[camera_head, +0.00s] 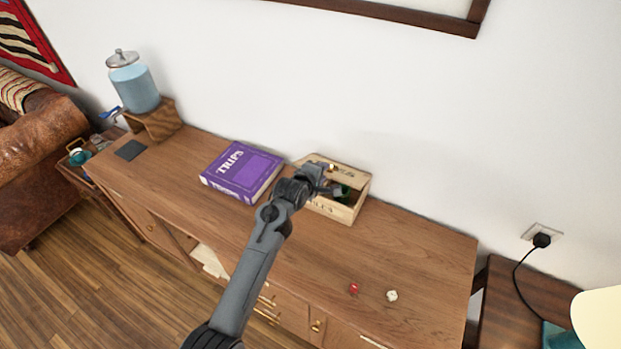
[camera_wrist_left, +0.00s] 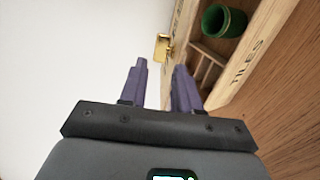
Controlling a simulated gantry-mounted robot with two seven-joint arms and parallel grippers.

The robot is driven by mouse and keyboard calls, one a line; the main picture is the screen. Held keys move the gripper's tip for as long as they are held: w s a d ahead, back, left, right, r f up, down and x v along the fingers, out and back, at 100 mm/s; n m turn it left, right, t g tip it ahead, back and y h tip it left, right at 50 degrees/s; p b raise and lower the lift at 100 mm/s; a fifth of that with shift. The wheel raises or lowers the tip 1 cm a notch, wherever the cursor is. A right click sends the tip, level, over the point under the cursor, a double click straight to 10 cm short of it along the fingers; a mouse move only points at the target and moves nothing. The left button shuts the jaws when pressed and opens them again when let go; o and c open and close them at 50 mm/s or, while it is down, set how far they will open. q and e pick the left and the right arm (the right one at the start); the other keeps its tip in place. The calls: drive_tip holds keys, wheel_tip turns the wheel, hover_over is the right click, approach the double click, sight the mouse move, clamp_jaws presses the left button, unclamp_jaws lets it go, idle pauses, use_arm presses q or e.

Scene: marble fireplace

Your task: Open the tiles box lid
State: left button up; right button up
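The wooden tiles box (camera_head: 336,211) stands near the back of the wooden cabinet top, right of the purple book. Its lid (camera_head: 349,174) is raised, with a brass clasp (camera_head: 332,167) on it, so part of the inside is uncovered. In the left wrist view the clasp (camera_wrist_left: 163,47) lies just beyond the fingertips, and the box wall (camera_wrist_left: 255,55) lettered TILES is at right. A green cup (camera_wrist_left: 222,21) and wooden dividers show inside. My left gripper (camera_head: 327,184) is at the box's left part; its fingers (camera_wrist_left: 160,70) are apart, with nothing visibly held between them. My right gripper is not in view.
The purple book (camera_head: 242,171) lies left of the box. A blue glass jar (camera_head: 135,86) on a wooden stand (camera_head: 157,120) is at the far left. A small red item (camera_head: 353,288) and a white one (camera_head: 391,295) lie at front right. The white wall is close behind the box.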

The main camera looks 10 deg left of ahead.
use_arm(q)
drive_tip(key=p+v, duration=0.1)
drive_tip(key=v, duration=0.8)
idle(0.3)
